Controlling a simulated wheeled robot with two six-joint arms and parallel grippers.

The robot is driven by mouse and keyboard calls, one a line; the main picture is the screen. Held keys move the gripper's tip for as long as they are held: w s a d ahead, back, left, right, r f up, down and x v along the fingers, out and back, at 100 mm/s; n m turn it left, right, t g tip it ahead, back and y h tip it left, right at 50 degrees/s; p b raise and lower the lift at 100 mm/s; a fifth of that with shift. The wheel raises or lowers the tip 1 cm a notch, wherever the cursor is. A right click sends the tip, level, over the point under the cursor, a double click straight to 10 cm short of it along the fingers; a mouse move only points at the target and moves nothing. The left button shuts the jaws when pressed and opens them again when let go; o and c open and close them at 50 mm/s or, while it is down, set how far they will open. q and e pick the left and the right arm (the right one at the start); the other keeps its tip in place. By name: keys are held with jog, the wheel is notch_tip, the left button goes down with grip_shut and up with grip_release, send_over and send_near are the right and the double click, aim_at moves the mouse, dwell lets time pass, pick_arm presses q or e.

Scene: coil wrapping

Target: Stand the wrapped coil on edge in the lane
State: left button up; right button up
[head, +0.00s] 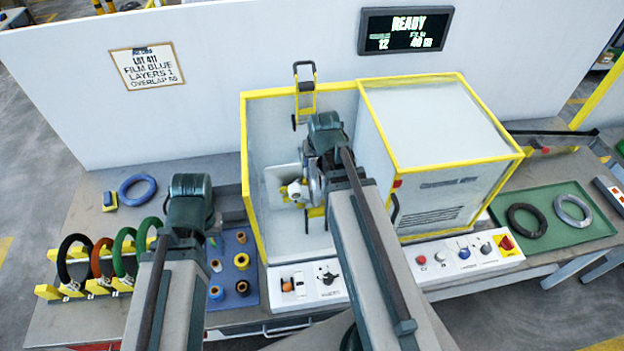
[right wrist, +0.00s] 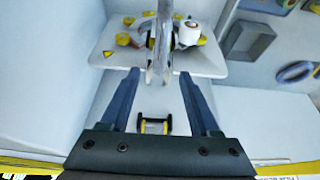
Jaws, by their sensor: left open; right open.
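A greyish coil (right wrist: 160,45) stands edge-on at the wrapping head inside the yellow-framed machine; it is partly hidden behind my right arm in the head view (head: 314,184). My right gripper (right wrist: 160,78) is open, its two fingers pointing at the coil from either side of its near edge. I cannot tell whether they touch it. My left gripper (head: 190,192) is above the table left of the machine, its fingers mostly hidden by its own wrist. The yellow rack (head: 47,292) at the left holds several coils on edge: black (head: 62,262), orange (head: 94,262) and green (head: 117,256).
A blue coil (head: 137,189) lies flat behind the rack. A blue mat (head: 243,292) bears several film rolls. The machine's yellow-edged walls (head: 250,170) surround my right arm. A green tray (head: 575,240) at the right holds a dark coil (head: 526,220) and a grey coil (head: 573,210).

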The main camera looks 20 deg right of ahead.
aim_at(314, 170)
jog(key=b+x, duration=0.7)
jog(key=x, duration=0.1)
jog(key=shift+w+f+b, duration=0.1)
jog(key=shift+f+b, duration=0.15)
jog(key=shift+b, duration=0.1)
jog(key=b+x, duration=0.5)
jog(key=shift+f, duration=0.2)
jog(key=shift+r, duration=0.1)
grip_shut()
dwell(1.0)
